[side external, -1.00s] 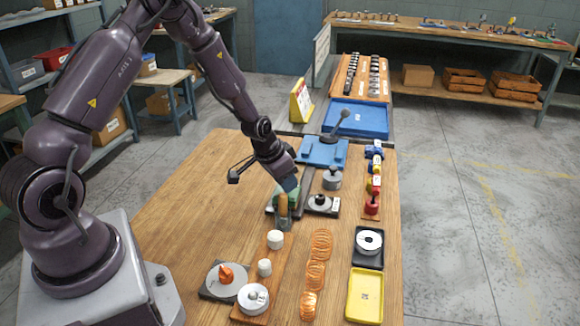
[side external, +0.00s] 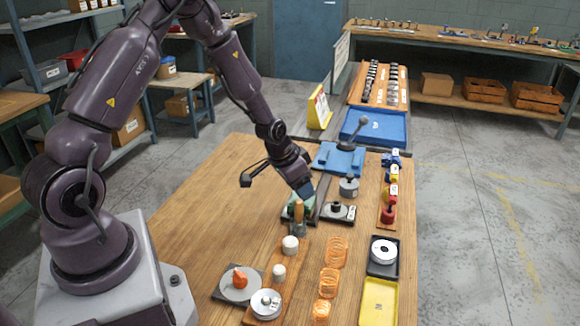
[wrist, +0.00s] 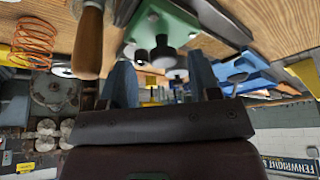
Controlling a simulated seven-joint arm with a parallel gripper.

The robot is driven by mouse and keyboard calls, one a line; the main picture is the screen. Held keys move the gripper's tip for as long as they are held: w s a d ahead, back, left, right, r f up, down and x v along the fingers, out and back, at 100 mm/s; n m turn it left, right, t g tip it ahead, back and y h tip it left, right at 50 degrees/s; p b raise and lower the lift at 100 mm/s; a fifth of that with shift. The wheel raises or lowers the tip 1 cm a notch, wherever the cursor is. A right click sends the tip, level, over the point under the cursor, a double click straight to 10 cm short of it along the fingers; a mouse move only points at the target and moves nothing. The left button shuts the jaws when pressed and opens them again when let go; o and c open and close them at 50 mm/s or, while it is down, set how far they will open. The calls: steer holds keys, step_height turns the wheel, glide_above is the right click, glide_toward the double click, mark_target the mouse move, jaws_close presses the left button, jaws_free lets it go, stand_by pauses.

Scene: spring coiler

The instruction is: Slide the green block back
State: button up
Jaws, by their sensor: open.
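The green block (side external: 293,209) sits on a dark base near the middle of the wooden table, partly hidden by my gripper and a wooden handle (side external: 299,212). In the wrist view the green block (wrist: 172,24) shows at the top, with a dark round knob (wrist: 162,52) in front of it. My gripper (side external: 306,190) points down just above the block in the side view. In the wrist view my gripper (wrist: 161,84) has its two blue-grey fingers apart with nothing held between them. I cannot tell whether a finger touches the block.
The wooden handle (wrist: 88,42) stands close by my gripper. A grey knobbed part (side external: 337,210) is right of the block, and a blue fixture with a lever (side external: 338,158) is behind. White pegs (side external: 290,245) and orange coils (side external: 335,252) are in front.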

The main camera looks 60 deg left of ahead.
steer(key=v, duration=1.1)
steer(key=shift+s+r, duration=0.2)
steer(key=shift+r, duration=0.05)
steer(key=shift+d, duration=0.1)
steer(key=s+d+r, duration=0.6)
steer(key=s+r, duration=0.2)
steer(key=s+d+r+t, duration=0.1)
steer(key=s+d+r, duration=0.4)
steer(key=s+r, duration=0.4)
steer(key=shift+d, duration=0.4)
steer(key=shift+s, duration=0.1)
stand_by(0.4)
